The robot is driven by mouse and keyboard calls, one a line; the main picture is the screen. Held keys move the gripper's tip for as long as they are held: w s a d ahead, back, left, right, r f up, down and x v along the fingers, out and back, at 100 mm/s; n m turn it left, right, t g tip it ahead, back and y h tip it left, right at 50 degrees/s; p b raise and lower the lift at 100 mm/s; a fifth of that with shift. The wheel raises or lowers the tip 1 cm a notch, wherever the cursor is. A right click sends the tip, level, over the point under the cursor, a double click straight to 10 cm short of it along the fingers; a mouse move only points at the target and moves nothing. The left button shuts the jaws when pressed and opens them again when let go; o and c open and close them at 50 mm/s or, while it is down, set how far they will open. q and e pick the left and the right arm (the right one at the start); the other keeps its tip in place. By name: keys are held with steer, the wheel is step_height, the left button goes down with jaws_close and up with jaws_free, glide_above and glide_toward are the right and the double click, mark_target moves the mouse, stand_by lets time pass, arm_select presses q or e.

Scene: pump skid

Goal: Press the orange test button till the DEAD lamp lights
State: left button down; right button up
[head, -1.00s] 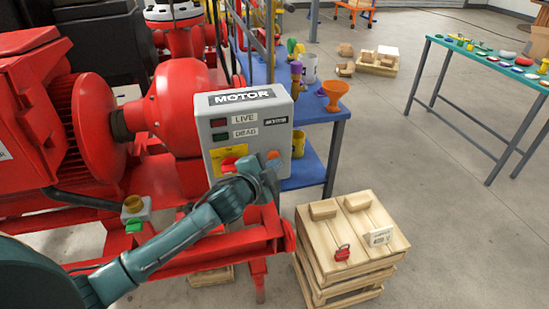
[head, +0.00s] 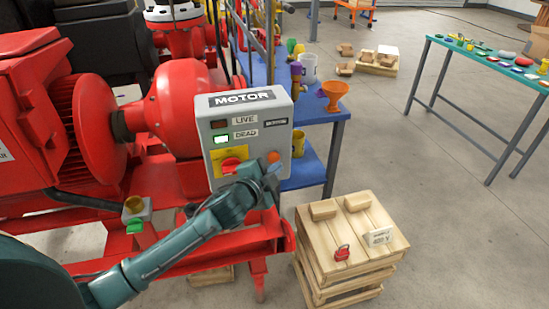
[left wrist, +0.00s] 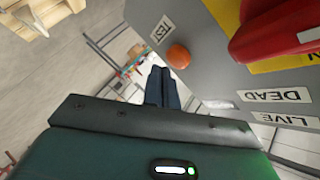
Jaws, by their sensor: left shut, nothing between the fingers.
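The grey motor box (head: 252,111) has a lit, bright greenish-white DEAD lamp (head: 221,139) and a dark red LIVE lamp (head: 218,124). The orange test button (head: 273,157) is at the box's lower right; it also shows in the left wrist view (left wrist: 178,55), beside the TEST label (left wrist: 161,29). My left gripper (head: 268,174) is shut and empty, just below the button. Its dark fingertips (left wrist: 160,80) show close to the button in the left wrist view, seemingly clear of it. My right gripper is out of view.
A red rotary switch (head: 232,163) on a yellow plate sits left of the button. A wooden crate stack (head: 325,262) with a red padlock (head: 342,252) stands at the lower right. A blue table (head: 325,140) is behind the box; open floor lies to the right.

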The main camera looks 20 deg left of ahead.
arm_select(q)
steer(key=shift+s, duration=0.1)
steer(key=s+d, duration=0.1)
steer(key=s, duration=0.1)
steer(key=s+d+p, duration=0.1)
steer(key=s+d, duration=0.1)
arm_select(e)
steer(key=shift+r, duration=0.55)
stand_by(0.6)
